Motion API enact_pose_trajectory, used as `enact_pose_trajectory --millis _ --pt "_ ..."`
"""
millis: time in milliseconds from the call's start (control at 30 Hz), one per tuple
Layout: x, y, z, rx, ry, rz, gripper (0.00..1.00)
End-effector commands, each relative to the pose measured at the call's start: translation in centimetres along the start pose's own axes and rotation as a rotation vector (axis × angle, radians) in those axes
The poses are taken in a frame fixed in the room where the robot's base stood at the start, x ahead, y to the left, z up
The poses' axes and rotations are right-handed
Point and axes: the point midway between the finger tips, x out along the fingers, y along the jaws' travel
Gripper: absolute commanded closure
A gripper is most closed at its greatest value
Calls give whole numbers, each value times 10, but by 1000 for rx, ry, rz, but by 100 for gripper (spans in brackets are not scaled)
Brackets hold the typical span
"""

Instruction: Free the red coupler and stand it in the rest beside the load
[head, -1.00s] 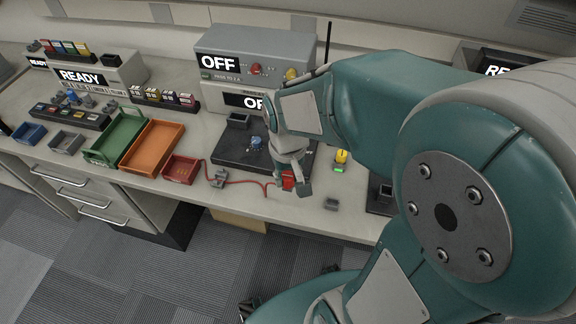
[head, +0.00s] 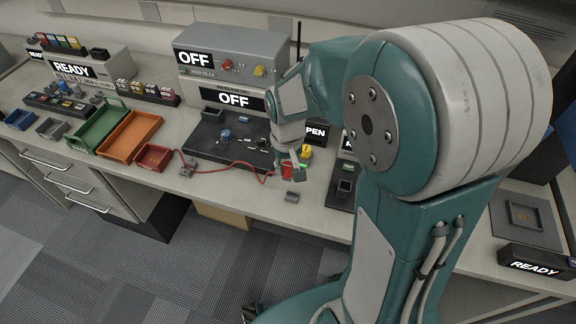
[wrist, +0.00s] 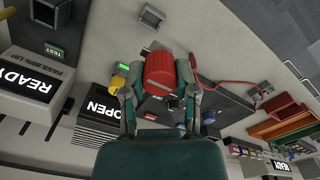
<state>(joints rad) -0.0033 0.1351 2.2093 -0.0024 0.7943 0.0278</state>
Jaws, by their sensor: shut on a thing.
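The red coupler (wrist: 160,74) is between the two fingers of my gripper (wrist: 159,66), which is shut on it. In the head view the coupler (head: 287,171) is partly hidden by the fingers and is off the black plate, above the front of the bench. A red cable (head: 225,167) runs left from near it. A small grey block (head: 291,197), apparently the rest, lies just in front of the gripper; in the wrist view it (wrist: 151,16) is beyond the coupler, with a gap. The box marked OPEN (head: 316,132), with a yellow knob (head: 305,152), stands right behind the gripper.
A grey clip (head: 188,168) and a red tray (head: 153,158) are left along the cable. The black plate (head: 205,142) lies before the OFF units (head: 232,62). A dark device (head: 342,190) is close on the right. The bench's front edge is near.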

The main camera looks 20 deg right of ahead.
Motion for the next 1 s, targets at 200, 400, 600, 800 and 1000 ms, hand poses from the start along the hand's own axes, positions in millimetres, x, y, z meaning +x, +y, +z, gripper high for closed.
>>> enact_pose_trajectory --millis 200,400,600,800,1000 --pt "13 5 1 3 -4 -4 100" --pt "30 1 1 2 -3 0 100" --pt "46 -1 1 2 -4 1 100" --pt "56 2 1 2 -2 -2 100" --pt "58 2 0 2 0 -2 100"
